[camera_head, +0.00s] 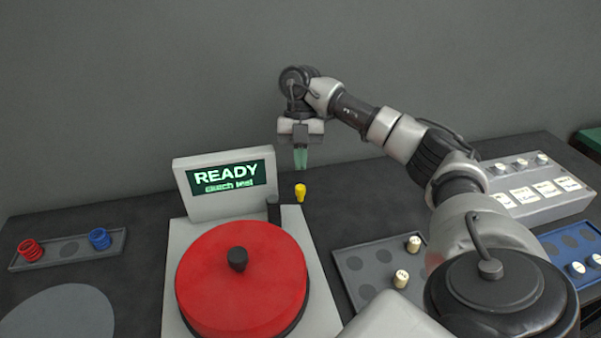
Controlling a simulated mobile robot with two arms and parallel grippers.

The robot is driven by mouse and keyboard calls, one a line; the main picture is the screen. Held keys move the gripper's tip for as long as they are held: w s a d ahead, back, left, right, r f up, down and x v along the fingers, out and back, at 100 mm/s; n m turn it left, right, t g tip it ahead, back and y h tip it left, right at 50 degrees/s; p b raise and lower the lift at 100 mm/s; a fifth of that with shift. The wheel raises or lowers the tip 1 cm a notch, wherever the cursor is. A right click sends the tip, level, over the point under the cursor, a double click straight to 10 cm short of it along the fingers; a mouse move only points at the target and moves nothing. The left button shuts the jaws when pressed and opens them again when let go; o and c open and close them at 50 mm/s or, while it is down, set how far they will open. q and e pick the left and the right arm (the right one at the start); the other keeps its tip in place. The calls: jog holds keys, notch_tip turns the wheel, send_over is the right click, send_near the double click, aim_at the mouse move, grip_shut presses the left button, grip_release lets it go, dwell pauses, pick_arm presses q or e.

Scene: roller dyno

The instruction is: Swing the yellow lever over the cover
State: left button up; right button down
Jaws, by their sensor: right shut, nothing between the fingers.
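The yellow lever (300,192) stands at the back right corner of the grey dyno machine, beside a short dark post. The round red cover (243,275) with a black knob on top lies on the machine to the front left of the lever. The lever's yellow end is beside the cover, not over it. My right gripper (300,165) points down just above the lever in the picture. Its greenish fingers are shut with nothing between them. I cannot tell whether the fingertips touch the lever; a small gap shows. My left gripper is not in view.
A screen (228,178) reading "READY" stands behind the cover. A tray with red and blue springs (100,238) is at left. A grey tray (350,262) with white pegs is right of the machine. A labelled box (543,212) and blue tray (548,248) are at far right.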

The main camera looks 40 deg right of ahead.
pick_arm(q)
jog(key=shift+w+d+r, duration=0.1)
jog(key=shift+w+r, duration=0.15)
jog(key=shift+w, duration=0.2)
pick_arm(e)
jog(key=shift+x, duration=1.25)
pick_arm(q)
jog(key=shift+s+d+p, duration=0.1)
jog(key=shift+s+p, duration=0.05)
jog(key=shift+p, duration=0.2)
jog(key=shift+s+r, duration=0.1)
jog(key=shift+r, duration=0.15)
pick_arm(e)
jog(key=shift+s+a+m, duration=0.1)
jog(key=shift+s+m, duration=0.2)
jog(key=shift+m, duration=0.5)
pick_arm(q)
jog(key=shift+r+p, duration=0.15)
jog(key=shift+p, duration=0.2)
pick_arm(e)
jog(key=shift+s+a+m+t+y, duration=0.1)
jog(key=shift+m+t+y, duration=0.2)
jog(key=shift+m+t, duration=0.15)
